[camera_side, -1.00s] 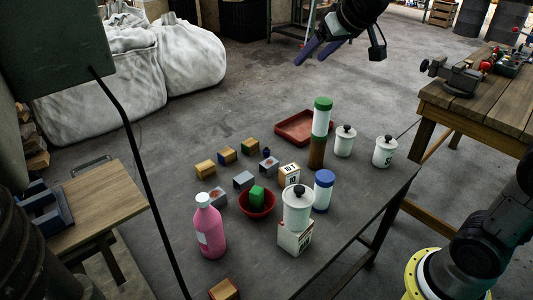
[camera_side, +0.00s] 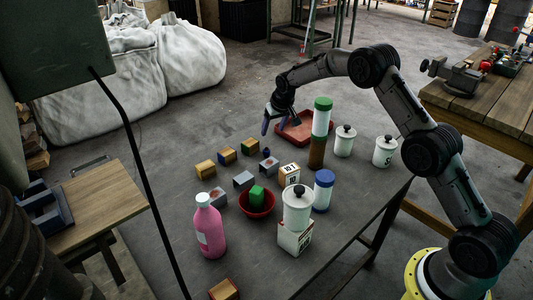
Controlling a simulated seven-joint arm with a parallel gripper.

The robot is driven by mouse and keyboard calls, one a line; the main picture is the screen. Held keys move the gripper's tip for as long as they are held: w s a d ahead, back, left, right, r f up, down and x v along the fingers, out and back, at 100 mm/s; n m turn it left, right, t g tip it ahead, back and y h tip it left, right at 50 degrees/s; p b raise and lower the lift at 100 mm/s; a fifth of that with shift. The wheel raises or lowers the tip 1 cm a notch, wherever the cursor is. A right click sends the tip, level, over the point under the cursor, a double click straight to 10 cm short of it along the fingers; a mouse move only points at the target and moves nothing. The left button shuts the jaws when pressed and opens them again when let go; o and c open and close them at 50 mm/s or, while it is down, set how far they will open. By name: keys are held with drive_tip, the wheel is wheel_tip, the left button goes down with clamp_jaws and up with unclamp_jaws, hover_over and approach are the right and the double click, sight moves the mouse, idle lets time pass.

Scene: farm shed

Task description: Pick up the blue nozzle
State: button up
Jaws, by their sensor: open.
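The blue nozzle (camera_side: 266,152) looks like a small dark blue piece standing on the dark table, just behind a grey block with a reddish mark (camera_side: 269,165). It is too small to make out its shape well. My gripper (camera_side: 274,127) points down with its blue-purple fingers apart. It is empty and hangs above and behind the nozzle in the picture, in front of the red tray's left end. A clear gap shows between the fingertips and the nozzle.
The red tray (camera_side: 306,129) lies behind. Several small blocks, a red bowl (camera_side: 244,203) and a pink bottle (camera_side: 209,230) stand nearer.

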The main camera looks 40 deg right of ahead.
sight(267, 148)
drive_tip(key=x, duration=0.8)
drive_tip(key=shift+d+f, duration=0.15)
drive_tip(key=shift+f, duration=0.15)
drive_tip(key=x, duration=0.3)
drive_tip(key=shift+a+f, duration=0.2)
drive_tip(key=shift+f, duration=0.15)
drive_tip(key=shift+x, duration=0.75)
drive_tip(key=shift+c, duration=0.2)
clamp_jaws()
